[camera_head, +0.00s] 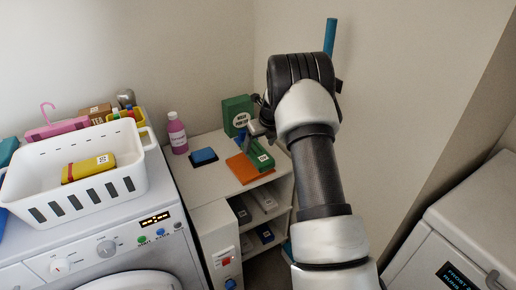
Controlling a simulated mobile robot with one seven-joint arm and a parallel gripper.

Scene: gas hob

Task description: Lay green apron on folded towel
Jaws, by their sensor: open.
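A flat green bundle (262,154), which looks like the green apron, has a small pale label. It lies on the shelf unit's top and overlaps the back right of a flat orange piece (243,169), which looks like the folded towel. I cannot tell whether the bundle rests wholly on it. My gripper (256,133) is open, just above and behind the green bundle, at the left of my arm. Its fingers are small and partly hidden here, and no held thing shows between them.
A green labelled box (237,114) stands close behind my gripper. A blue item on a dark pad (204,157) and a pink bottle (176,133) stand left on the shelf unit (213,186). A white basket (136,185) sits on the washing machine (185,215).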

